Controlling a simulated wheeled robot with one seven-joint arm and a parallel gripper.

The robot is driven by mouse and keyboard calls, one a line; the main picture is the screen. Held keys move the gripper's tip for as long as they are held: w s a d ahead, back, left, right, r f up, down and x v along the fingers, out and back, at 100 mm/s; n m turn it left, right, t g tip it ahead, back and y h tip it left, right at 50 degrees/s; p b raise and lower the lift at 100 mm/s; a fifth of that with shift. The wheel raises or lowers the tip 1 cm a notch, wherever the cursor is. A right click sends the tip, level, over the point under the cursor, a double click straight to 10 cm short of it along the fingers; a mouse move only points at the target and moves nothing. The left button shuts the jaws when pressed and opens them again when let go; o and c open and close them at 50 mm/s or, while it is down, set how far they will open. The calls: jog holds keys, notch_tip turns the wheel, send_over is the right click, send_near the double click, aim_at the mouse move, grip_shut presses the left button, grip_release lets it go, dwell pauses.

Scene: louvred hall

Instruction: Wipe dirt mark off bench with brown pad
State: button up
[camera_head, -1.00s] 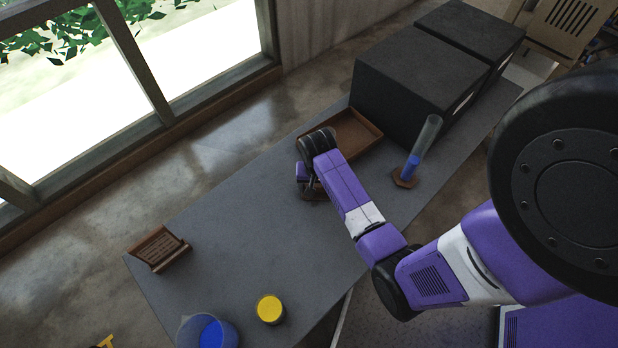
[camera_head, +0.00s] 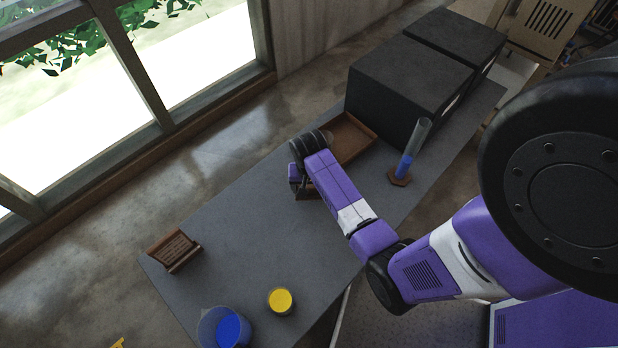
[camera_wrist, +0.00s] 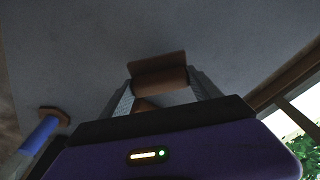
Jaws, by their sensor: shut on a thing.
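The bench (camera_head: 240,225) is a long grey top running diagonally across the head view. My gripper (camera_wrist: 160,90) is shut on the brown pad (camera_wrist: 158,72), which sits between the two grey fingers in the wrist view. In the head view my gripper (camera_head: 302,190) is over the middle of the bench, with only a bit of the pad showing below it. I cannot tell whether the pad touches the bench. No dirt mark can be made out; my arm hides part of the top.
A brown tray (camera_head: 368,130) lies just beyond my gripper, before two black boxes (camera_head: 405,85). A cylinder with blue liquid (camera_head: 405,165) stands right of it. A brown slatted holder (camera_head: 172,250), blue-filled beaker (camera_head: 225,330) and yellow-filled cup (camera_head: 280,301) stand at the near end. The bench between is clear.

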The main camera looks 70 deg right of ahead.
jog(key=shift+r+p, duration=1.25)
jog(key=shift+r, duration=0.45)
jog(key=shift+w, duration=0.1)
